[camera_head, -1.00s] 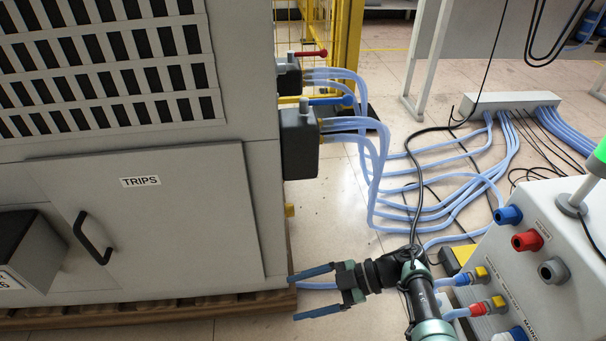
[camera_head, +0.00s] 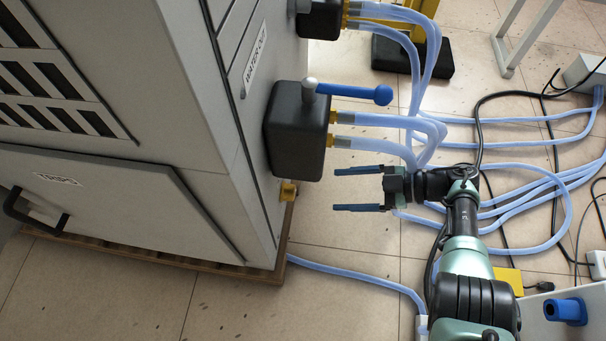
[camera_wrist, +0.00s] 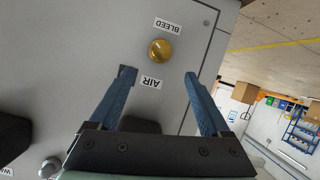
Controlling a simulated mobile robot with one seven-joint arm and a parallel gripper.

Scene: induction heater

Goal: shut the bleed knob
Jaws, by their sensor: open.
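The bleed knob (camera_wrist: 160,51) is a round brass knob on the grey cabinet panel in the wrist view, between the labels BLEED and AIR. In the head view a small brass piece (camera_head: 288,191) low on the cabinet's side, below a black box, looks like the same knob. My gripper (camera_head: 336,189) is open and empty, to the right of it and apart from it, with its fingers pointing at the cabinet. In the wrist view the knob shows just beyond and between the fingertips (camera_wrist: 159,75). Whether the knob is turned open or shut I cannot tell.
A black valve box (camera_head: 297,132) with a blue lever (camera_head: 355,93) and blue hoses stands above my gripper. Another black box (camera_head: 318,18) is farther back. A hose (camera_head: 365,280) runs along the floor.

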